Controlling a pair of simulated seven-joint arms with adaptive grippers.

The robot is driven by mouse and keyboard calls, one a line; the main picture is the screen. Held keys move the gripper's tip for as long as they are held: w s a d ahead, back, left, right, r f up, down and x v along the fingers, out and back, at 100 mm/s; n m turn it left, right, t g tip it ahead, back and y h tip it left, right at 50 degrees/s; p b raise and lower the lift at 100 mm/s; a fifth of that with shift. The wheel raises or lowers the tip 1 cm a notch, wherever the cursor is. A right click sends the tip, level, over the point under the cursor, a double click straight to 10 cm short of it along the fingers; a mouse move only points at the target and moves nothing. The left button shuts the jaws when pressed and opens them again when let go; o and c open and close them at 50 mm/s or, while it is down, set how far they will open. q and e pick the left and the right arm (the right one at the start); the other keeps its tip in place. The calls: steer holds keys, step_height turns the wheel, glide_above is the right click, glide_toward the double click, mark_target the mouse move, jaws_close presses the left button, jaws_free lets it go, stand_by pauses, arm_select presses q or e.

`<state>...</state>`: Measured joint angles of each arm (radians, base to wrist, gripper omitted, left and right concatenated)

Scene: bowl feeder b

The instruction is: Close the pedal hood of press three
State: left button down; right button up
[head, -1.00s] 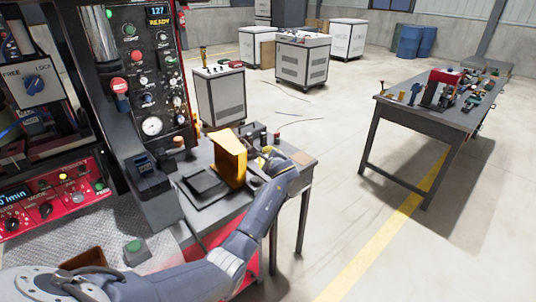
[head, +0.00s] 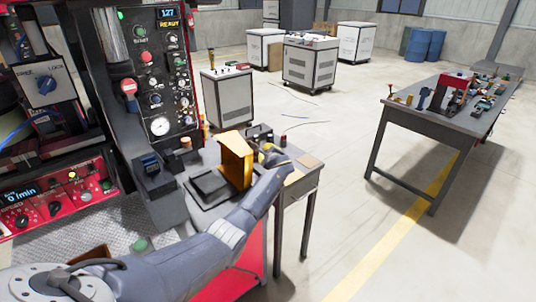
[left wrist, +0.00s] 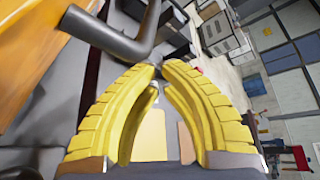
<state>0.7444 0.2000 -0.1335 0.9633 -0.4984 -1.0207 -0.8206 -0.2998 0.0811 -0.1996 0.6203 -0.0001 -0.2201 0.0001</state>
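The orange hood (head: 236,160) stands upright, raised beside a flat black base (head: 208,190) on the side table. In the left wrist view its orange side (left wrist: 32,55) fills the upper left corner. A dark grey bent bar (left wrist: 118,38) runs beside it, just past my fingertips. My left gripper (head: 268,155), with yellow ribbed fingers, is at the right side of the hood, partly hidden by my wrist. In the left wrist view its fingertips (left wrist: 160,68) come together, with nothing visible between them. Contact with the bar cannot be told. My right gripper is not in view.
A press panel (head: 160,75) with knobs and gauges stands at the left. Small dark items (head: 262,135) stand behind the hood on the side table (head: 300,180). A workbench (head: 430,118) is at the right, with open floor between. Grey cabinets (head: 310,62) stand behind.

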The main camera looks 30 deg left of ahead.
arm_select(q)
steer(key=shift+s+a+r, duration=0.7)
steer(key=shift+s+r, duration=0.25)
steer(key=shift+r, duration=0.05)
steer(key=shift+d+r, duration=0.1)
